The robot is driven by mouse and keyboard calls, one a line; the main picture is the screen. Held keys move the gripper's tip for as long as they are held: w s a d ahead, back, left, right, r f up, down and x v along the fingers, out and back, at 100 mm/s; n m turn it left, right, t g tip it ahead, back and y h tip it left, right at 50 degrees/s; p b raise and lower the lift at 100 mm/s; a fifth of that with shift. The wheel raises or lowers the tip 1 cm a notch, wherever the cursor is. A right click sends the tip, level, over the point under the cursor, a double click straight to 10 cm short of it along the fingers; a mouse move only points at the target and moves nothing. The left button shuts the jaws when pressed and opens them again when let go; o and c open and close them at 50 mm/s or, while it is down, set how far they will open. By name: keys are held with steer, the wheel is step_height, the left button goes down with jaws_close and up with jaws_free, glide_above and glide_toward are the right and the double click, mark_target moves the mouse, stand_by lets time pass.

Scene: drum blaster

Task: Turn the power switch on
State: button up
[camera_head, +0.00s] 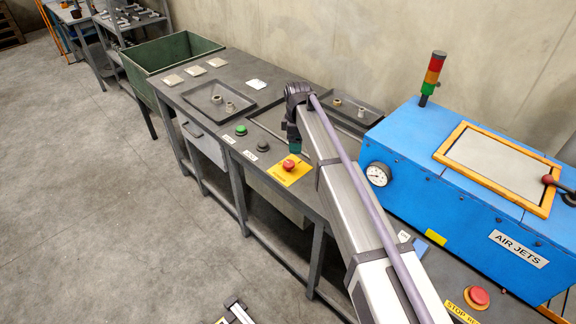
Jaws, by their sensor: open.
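I cannot tell for certain which control is the power switch. On the bench front are a green button (240,129), a dark round knob or button (263,145) and a red mushroom button (289,165) on a yellow plate. Small white labels, too small to read, sit near the first two.
A blue machine (405,145) marked AIR JETS stands right, with a gauge (378,174), signal tower (432,78) and red-knobbed lever (548,180). Another red button (478,297) is near right. Trays (219,101) and a green bin (172,54) are left.

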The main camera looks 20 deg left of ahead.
mark_target(289, 163)
steer(key=shift+n, duration=0.8)
steer(key=a+f+b, duration=0.1)
steer(key=f+b, duration=0.2)
steer(key=a+f+b, duration=0.1)
steer(key=f+b, duration=0.3)
steer(key=a+f+b, duration=0.1)
steer(key=f+b, duration=0.3)
steer(key=shift+w+f, duration=0.25)
steer(key=shift+w, duration=0.15)
steer(key=shift+r, duration=0.1)
steer(key=shift+r, duration=0.1)
steer(key=shift+c, duration=0.2)
steer(key=c, duration=0.9)
